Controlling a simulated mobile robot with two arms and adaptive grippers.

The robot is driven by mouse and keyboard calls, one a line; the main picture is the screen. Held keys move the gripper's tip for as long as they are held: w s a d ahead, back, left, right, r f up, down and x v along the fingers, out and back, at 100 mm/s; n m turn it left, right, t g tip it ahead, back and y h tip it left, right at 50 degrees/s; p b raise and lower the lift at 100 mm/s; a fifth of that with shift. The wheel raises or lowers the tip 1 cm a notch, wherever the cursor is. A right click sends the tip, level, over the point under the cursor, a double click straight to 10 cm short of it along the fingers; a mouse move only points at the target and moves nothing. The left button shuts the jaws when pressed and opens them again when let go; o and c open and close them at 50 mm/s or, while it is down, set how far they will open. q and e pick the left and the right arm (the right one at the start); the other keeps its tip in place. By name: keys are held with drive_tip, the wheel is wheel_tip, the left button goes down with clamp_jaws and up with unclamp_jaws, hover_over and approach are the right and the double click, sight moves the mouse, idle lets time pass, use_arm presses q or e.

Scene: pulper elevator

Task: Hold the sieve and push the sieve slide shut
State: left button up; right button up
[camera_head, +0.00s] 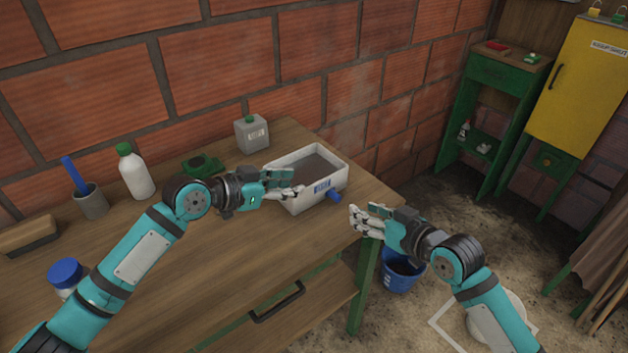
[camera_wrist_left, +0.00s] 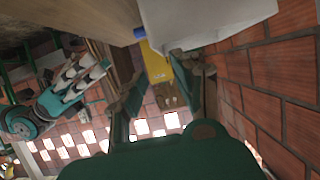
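The sieve (camera_head: 296,201) is a white, labelled rectangular box with a grey-brown inside, standing near the table's right end. A blue knob (camera_head: 334,196), which looks like the slide's handle, sticks out of its front right side. My left gripper (camera_head: 285,189) is open at the box's left front corner; contact is unclear. In the left wrist view its fingers (camera_wrist_left: 160,85) are apart, with the white box (camera_wrist_left: 205,17) and blue knob (camera_wrist_left: 139,33) beyond them. My right gripper (camera_head: 366,220) is open and empty, right of the knob and apart from it.
A grey canister (camera_head: 252,136), a white bottle (camera_head: 134,173), a cup with a blue tool (camera_head: 90,202) and a green object (camera_head: 203,165) stand on the table (camera_head: 225,260). A blue bucket (camera_head: 402,273) is on the floor. The tabletop before the sieve is clear.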

sight(316, 183)
use_arm(q)
drive_tip(key=x, duration=0.8)
drive_tip(key=shift+w+d, duration=0.1)
clamp_jaws()
idle(0.9)
